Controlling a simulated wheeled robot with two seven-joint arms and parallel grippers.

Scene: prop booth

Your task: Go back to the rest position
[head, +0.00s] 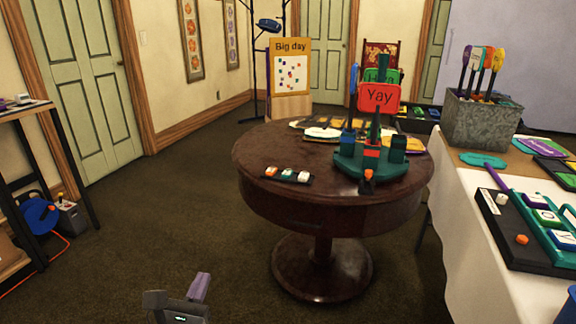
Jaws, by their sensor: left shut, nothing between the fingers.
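My left gripper (200,290) shows at the bottom edge, left of centre. It is shut and empty, above the dark carpet and well in front of the round table. My right gripper is not in view. A round dark wooden table (255,168) stands in the middle on a single pedestal. On it is a green prop stand (350,165) with a red "Yay" sign (379,97) and a green sign partly behind it. A small black tray (288,175) with several coloured pieces lies near the table's front left.
At right, a white-clothed table (468,240) bears a metal bin (485,122) of paddles and a black letter board (500,230). A dark-framed table (25,110) stands at left, with a blue cable reel (40,215) below. Carpet between left table and round table is clear.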

